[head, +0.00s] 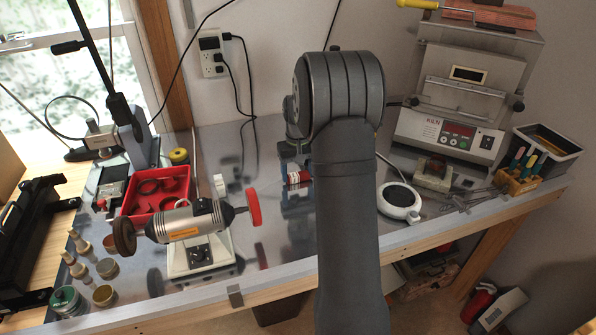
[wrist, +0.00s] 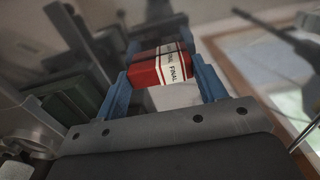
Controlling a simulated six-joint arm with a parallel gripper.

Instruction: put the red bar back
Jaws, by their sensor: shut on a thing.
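The red bar is red with a white label band reading "FINAL" in the wrist view (wrist: 145,73). My gripper (wrist: 161,62) has its two blue fingers on either side of the bar and is shut on it. The exact gap to the surface is hard to tell.
A bench grinder (head: 190,226) and a red tray (head: 157,190) stand left of my arm. A white round device (head: 399,202), a kiln (head: 460,105) and a tool block (head: 518,181) stand to the right. Bare metal lies between the grinder and my arm.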

